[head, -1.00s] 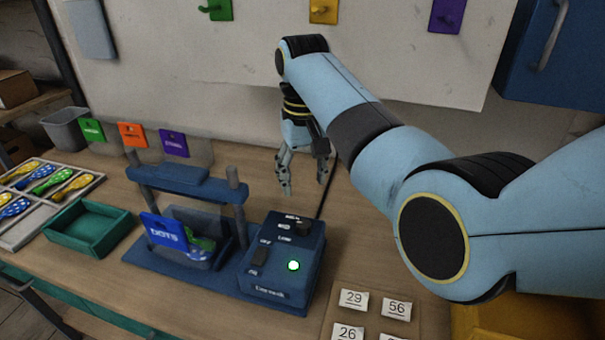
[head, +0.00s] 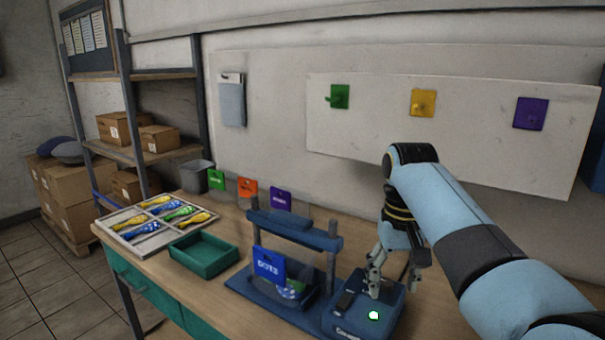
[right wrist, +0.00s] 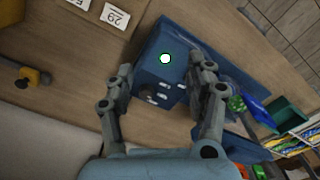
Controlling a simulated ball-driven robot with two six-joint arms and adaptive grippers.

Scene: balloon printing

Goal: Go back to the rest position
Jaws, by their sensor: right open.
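My right gripper (head: 392,275) hangs fingers down in the head view, in front of or above the blue control box (head: 350,318) with its lit green-white light. In the right wrist view the fingers (right wrist: 160,85) are apart with nothing between them, and the control box (right wrist: 158,50) shows beyond them. The blue press (head: 290,228) stands left of the box. A blue DOTS plate (head: 269,267) stands upright in it, with a partly hidden patterned balloon (head: 292,288) behind. My left gripper is not in view.
A green tray (head: 203,254) and a divided tray of balloons (head: 128,216) lie at the left of the table. A grey bin (head: 195,178) and coloured cards (head: 247,188) stand behind. Colour tags (head: 423,103) hang on the wall board. Number cards (right wrist: 115,15) lie beside the box.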

